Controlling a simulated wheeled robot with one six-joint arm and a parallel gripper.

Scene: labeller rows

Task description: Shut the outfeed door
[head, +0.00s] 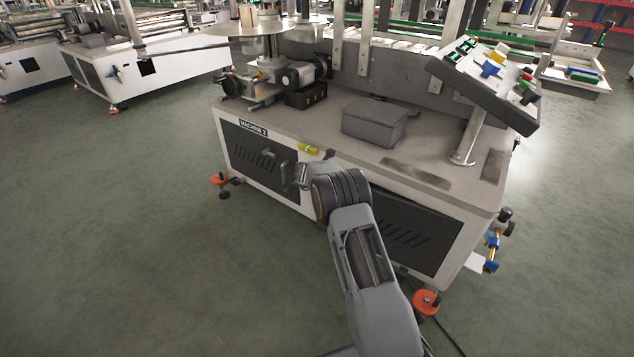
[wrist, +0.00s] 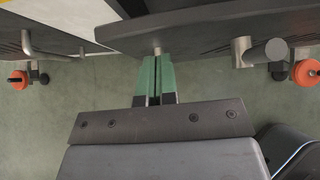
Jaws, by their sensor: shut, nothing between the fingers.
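The machine marked MACHINE 2 (head: 253,128) has two dark vented doors on its front. The left door (head: 240,155) has a grey bar handle (head: 281,168). The right door (head: 408,236) is partly hidden by my arm. I cannot tell which is the outfeed door. In the wrist view the right-hand dark panel (wrist: 200,32) seems to stand out from the front at its left edge. A grey handle (wrist: 243,50) is on it. My gripper (wrist: 157,60) is shut and empty, its green fingertips close to that panel's lower edge; contact is unclear. The head view shows it near the left handle (head: 300,177).
A grey box (head: 374,122) and a tilted control panel (head: 487,78) are on the machine top. Orange feet (head: 426,302) stand at the floor corners. Valves (head: 492,240) stick out at the right side. The green floor (head: 120,230) to the left is clear.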

